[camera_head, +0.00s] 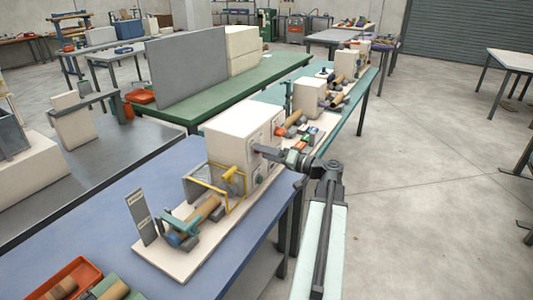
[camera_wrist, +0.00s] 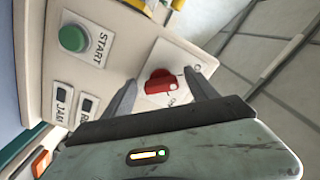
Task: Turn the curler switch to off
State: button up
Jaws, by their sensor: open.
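The curler switch is a red rotary knob (camera_wrist: 165,83) on a white plate, set in the cream machine panel, in the wrist view. Black lettering beside it is partly hidden by my fingers. My gripper (camera_wrist: 158,90) is open, with one dark finger on each side of the knob. I cannot tell whether either finger touches it. In the head view my gripper (camera_head: 262,150) reaches left to the front of the cream machine (camera_head: 232,130); the knob is hidden or too small to make out there.
A green START button (camera_wrist: 73,38) and small labelled plates (camera_wrist: 64,103) sit left of the knob. A yellow-framed guard (camera_head: 215,185) and a roller stand on the machine's base on the blue table (camera_head: 100,240). More machines line the green-topped table beyond. Open floor lies to the right.

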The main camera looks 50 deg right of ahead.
jog(key=v, duration=0.7)
jog(key=shift+s, duration=0.4)
jog(key=shift+d, duration=0.1)
